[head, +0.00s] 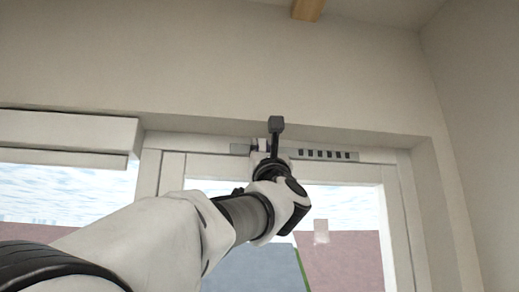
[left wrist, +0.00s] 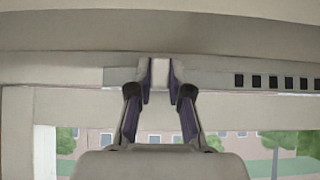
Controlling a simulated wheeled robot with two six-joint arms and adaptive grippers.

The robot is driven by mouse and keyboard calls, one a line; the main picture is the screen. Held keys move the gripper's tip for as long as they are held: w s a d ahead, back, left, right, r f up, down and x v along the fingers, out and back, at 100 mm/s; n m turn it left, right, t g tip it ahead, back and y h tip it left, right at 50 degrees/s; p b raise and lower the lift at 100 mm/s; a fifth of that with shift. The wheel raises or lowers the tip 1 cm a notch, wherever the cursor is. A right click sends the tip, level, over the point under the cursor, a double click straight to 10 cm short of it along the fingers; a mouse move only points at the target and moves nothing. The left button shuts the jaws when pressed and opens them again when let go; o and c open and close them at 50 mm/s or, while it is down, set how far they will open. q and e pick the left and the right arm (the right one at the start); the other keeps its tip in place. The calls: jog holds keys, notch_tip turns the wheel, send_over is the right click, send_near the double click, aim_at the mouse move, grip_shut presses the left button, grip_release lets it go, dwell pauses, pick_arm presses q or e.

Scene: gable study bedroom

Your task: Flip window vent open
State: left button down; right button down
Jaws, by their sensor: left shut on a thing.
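The window vent is a grey strip with a row of dark slots (head: 328,155) along the top of the window frame. In the left wrist view its slots (left wrist: 280,81) run to the right, and a plain stretch of strip lies left of my fingers. A small pale tab (left wrist: 162,76) stands out from the strip. My left gripper (left wrist: 160,88) has one finger on each side of this tab and is shut on it. In the head view my left gripper (head: 262,148) reaches up to the strip, and my wrist hides most of the fingers and the tab. My right gripper is not in view.
The white window frame (head: 396,215) surrounds the glass below the vent. A wall recess edge (head: 360,132) overhangs just above it. A white blind box (head: 65,132) is at the left, and a wooden beam (head: 308,9) is overhead. The right wall (head: 480,130) is bare.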

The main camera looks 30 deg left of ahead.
pick_arm(q)
jog(key=shift+w+d+r, duration=0.1)
jog(key=shift+w+d, duration=0.25)
jog(key=shift+d, duration=0.2)
jog(key=shift+w+d+r, duration=0.1)
jog(key=shift+w+d, duration=0.2)
jog(key=shift+d, duration=0.2)
jog(key=shift+s+a, duration=0.1)
jog(key=c, duration=1.1)
grip_release()
jog(key=shift+d, duration=0.45)
